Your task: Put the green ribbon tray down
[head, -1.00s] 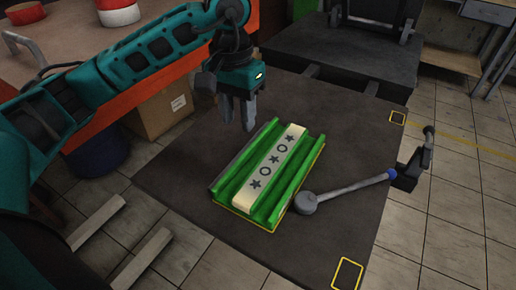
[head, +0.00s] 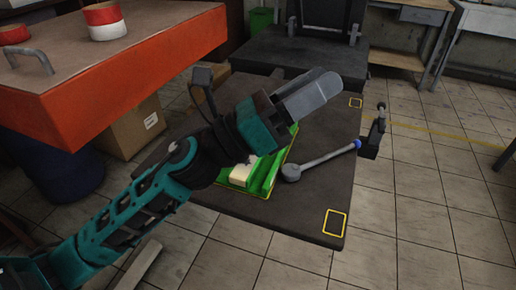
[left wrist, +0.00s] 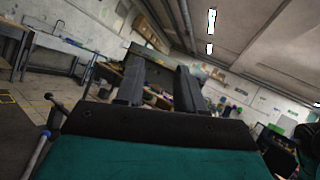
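The green ribbon tray (head: 268,180) with its cream strip (head: 241,174) lies on the dark platform, inside a yellow outline. My left arm hides much of it in the head view. My left gripper (head: 326,86) is raised above the tray and points away to the upper right, apart from it. In the left wrist view its two fingers (left wrist: 158,75) stand apart with nothing between them, and the tray is not visible there. My right gripper is in neither view.
Tiled floor to the right is clear.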

